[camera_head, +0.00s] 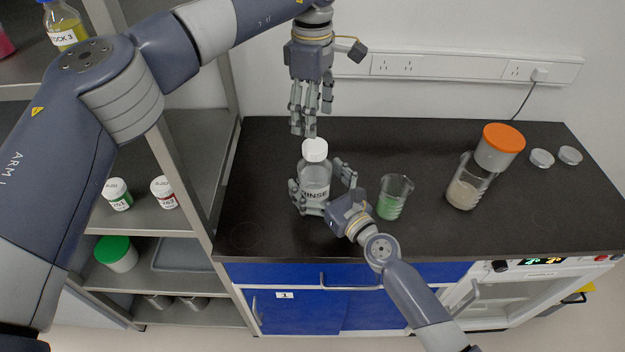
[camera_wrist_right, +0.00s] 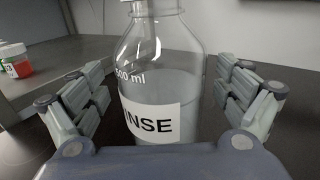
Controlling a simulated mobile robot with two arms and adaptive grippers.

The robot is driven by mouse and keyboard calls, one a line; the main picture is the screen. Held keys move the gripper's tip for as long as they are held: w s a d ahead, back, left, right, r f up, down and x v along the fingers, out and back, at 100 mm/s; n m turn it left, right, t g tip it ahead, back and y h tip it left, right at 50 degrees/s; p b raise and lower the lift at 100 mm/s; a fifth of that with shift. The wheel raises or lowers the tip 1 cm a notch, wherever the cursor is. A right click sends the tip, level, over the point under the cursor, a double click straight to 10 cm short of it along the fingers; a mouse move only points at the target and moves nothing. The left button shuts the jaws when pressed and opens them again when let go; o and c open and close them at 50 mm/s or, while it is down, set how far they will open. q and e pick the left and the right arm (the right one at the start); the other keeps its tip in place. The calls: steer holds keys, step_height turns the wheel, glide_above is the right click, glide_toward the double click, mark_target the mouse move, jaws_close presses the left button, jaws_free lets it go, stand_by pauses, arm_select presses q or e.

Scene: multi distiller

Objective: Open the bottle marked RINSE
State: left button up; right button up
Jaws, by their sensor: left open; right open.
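The RINSE bottle (camera_head: 314,178) is clear glass with a white cap (camera_head: 315,149) and stands upright on the black worktop. My right gripper (camera_head: 322,188) is open around the bottle's lower body, one finger set on each side. In the right wrist view the bottle (camera_wrist_right: 160,75) stands between the open fingers with visible gaps, its label partly showing as "INSE"; its top is cut off. My left gripper (camera_head: 310,125) is open and points down just above the cap. I cannot tell whether its fingertips touch the cap.
A beaker of green liquid (camera_head: 393,197) stands right of my right gripper. Shelves with jars (camera_head: 118,194) stand left.

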arm_select(q)
steer(key=shift+d, duration=0.1)
arm_select(e)
steer(key=shift+w+a, duration=0.3)
steer(key=shift+w, duration=0.2)
arm_select(q)
steer(key=shift+s+d+r, duration=0.25)
steer(key=shift+s+d, duration=0.05)
arm_select(e)
steer(key=shift+w+r, duration=0.1)
steer(key=shift+r, duration=0.1)
arm_select(q)
steer(key=shift+w+a+f, duration=0.1)
steer(key=shift+a, duration=0.05)
arm_select(e)
steer(key=shift+w+a+f, duration=0.1)
